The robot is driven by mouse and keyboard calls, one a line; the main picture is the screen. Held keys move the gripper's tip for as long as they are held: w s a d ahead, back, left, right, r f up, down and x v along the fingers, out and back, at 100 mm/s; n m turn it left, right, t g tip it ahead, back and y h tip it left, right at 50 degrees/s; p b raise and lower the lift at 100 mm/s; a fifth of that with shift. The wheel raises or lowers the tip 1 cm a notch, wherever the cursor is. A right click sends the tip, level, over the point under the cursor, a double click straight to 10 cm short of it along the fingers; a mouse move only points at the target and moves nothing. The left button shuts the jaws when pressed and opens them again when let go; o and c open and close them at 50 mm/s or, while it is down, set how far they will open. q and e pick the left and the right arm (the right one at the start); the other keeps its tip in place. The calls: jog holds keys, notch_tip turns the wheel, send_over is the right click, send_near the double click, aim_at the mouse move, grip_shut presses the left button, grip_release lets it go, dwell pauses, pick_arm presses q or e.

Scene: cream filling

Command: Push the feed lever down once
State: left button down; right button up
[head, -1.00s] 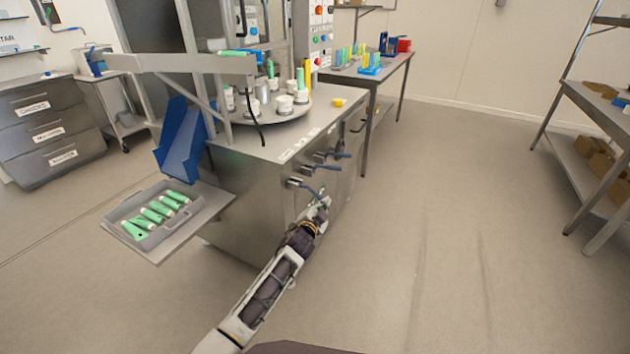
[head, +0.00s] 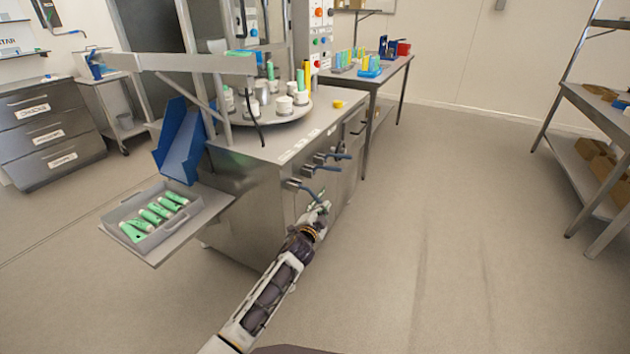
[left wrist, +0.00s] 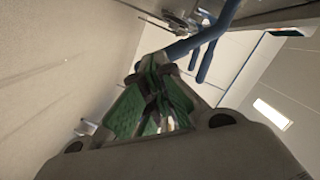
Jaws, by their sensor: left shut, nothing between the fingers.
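My right gripper is not in view.
A grey tray (head: 171,239) with several green tubes and a blue chute (head: 178,150) are at the machine's left. A round turntable (head: 280,117) with white holders is on top. A side table (head: 385,72) stands behind.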

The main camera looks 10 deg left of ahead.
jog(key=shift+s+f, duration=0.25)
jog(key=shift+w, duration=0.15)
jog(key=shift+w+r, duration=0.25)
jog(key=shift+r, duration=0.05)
